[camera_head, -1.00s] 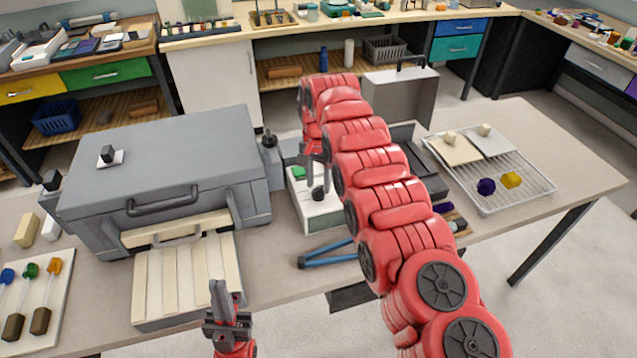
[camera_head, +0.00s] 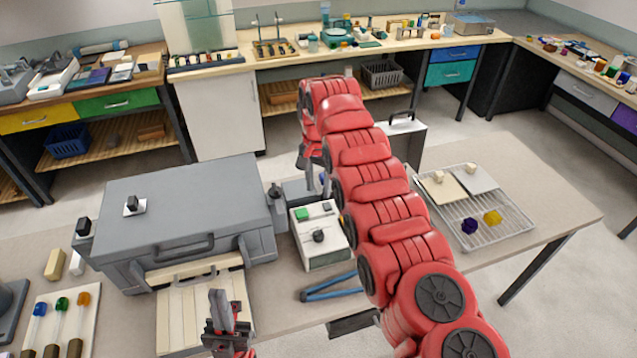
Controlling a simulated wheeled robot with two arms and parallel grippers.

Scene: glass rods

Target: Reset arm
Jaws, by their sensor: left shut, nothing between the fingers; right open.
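My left gripper (camera_head: 222,312) is at the bottom centre-left, shut and empty, its fingers pointing up in front of the slatted cream board (camera_head: 200,318). My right arm is red and reaches from the lower right up across the table. My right gripper (camera_head: 317,170) is at its far end, beside the grey box machine and behind the small white device with a green button (camera_head: 318,237). It is open, and its fingers are partly hidden by the arm. I see nothing in it.
A large grey box machine (camera_head: 180,210) stands at the left. Blue tongs (camera_head: 332,288) lie near the front edge. A wire rack (camera_head: 505,235) with pale plates and purple and yellow pieces is at the right. Coloured-handled tools (camera_head: 60,320) lie lower left. Free table shows at the far right.

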